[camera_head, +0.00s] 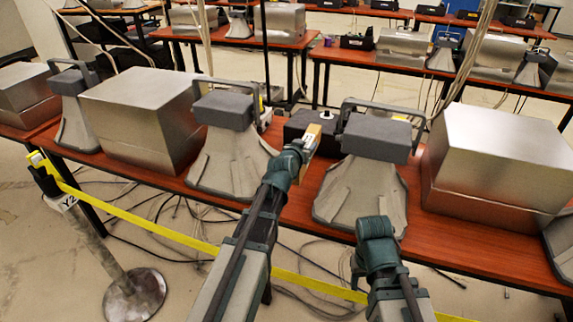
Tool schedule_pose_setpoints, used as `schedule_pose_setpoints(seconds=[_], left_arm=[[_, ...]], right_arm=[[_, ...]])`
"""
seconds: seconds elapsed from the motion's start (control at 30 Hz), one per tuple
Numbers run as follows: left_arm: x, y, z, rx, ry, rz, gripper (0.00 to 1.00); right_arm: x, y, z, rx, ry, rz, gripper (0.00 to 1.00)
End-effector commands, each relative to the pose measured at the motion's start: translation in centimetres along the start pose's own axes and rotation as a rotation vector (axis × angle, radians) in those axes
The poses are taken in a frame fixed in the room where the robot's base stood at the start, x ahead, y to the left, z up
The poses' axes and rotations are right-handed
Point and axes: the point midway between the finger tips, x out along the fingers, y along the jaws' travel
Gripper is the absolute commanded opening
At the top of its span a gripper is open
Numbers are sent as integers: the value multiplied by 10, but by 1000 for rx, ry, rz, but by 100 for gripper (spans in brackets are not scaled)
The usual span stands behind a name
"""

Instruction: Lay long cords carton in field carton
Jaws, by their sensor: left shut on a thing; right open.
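My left gripper (305,143) is shut on a small tan and white carton (313,132), which I take to be the long cords carton. It holds the carton at the front of a low black box (297,121) on the red-brown table. I cannot tell whether the carton touches this box. The black box may be the field carton; no label is readable. My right gripper (376,226) is open, low in front of the grey device at the right. Its fingertips are hard to make out, and I see nothing held in it.
Grey flared devices (233,160) and (362,193) with dark tops and handles flank the black box. Large metal boxes (150,115) and (495,165) stand further out on the table (290,208). A yellow tape barrier (150,228) and loose cables lie in front and below.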

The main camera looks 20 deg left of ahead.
Motion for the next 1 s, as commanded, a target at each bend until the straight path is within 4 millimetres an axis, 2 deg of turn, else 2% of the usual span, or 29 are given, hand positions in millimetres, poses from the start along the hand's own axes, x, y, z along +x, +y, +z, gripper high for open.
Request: schedule_pose_setpoints(seconds=[0.17, 0.5, 0.77, 1.0], left_arm=[[3, 0, 12, 0, 1, 0, 0], [17, 0, 58, 0, 1, 0, 0], [18, 0, 60, 0, 1, 0, 0], [25, 0, 85, 0, 1, 0, 0]], right_arm=[[13, -1, -1, 0, 0, 0, 56], [60, -6, -4, 0, 0, 0, 56], [63, -6, -4, 0, 0, 0, 56], [88, -8, -5, 0, 0, 0, 56]])
